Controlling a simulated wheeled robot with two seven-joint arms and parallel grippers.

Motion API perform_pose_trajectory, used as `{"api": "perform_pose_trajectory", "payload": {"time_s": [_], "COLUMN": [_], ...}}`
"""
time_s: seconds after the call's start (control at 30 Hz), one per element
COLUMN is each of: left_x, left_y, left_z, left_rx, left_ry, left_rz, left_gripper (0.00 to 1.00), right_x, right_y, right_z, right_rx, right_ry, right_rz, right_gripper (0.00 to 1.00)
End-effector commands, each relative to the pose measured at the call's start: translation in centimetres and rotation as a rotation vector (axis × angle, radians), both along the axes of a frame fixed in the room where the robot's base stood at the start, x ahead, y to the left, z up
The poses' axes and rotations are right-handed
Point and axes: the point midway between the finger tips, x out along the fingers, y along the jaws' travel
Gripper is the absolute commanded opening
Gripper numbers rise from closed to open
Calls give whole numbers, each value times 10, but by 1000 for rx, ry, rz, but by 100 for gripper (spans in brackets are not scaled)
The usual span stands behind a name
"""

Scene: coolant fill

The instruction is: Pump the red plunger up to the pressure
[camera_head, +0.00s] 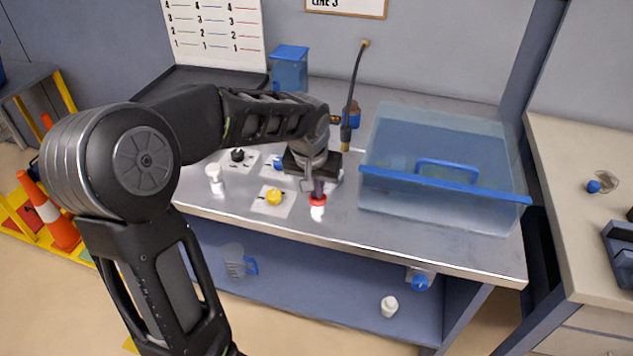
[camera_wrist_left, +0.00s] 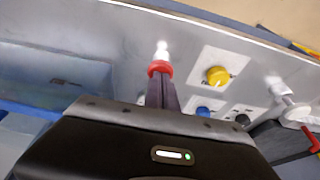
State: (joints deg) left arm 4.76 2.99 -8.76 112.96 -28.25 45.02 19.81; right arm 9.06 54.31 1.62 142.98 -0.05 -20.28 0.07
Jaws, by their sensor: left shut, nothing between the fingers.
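The red plunger (camera_head: 318,199) stands near the front edge of the metal bench, with a white part beside it toward the edge. My left gripper (camera_head: 319,190) is shut and empty, pointing down with its fingertips at the red plunger. The left wrist view shows the red plunger (camera_wrist_left: 159,68) right at the tips of the closed fingers (camera_wrist_left: 161,92). I cannot tell whether the tips press on it or stop just above. No pressure gauge can be read in these views. My right gripper is out of view.
A yellow knob (camera_head: 274,197), a black knob (camera_head: 237,155) and a white fitting (camera_head: 214,175) lie left of the plunger. A clear blue tank (camera_head: 480,150) stands close on the right. A hose (camera_head: 356,80) rises behind. A jug (camera_head: 234,262) sits on the lower shelf.

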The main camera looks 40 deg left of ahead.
Motion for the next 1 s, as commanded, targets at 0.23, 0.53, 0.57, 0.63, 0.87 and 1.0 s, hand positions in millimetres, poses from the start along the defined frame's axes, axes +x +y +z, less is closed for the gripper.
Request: {"api": "perform_pose_trajectory", "payload": {"time_s": [0.23, 0.53, 0.57, 0.63, 0.87, 1.0], "left_x": [-2, 7, 5, 1, -12, -17], "left_y": [-1, 4, 3, 2, -3, -5], "left_z": [0, 50, 49, 62, 109, 127], "left_rx": [-3, 0, 1, 1, 0, 1], "left_ry": [13, 1, -2, -5, -5, -3], "left_rz": [-1, -1, -1, -1, -2, -2], "left_gripper": [0, 0, 0, 0, 0, 0], "right_x": [0, -4, -3, -3, -2, -2], "right_y": [0, -2, -2, -2, -1, -1], "right_z": [4, 35, 26, 21, 16, 14], "right_rx": [-1, -8, -8, -8, -5, -4], "right_ry": [0, 11, 11, 10, 7, 6], "right_rz": [0, -4, -3, -3, -2, -2], "right_gripper": [36, 36, 36, 36, 36, 36]}}
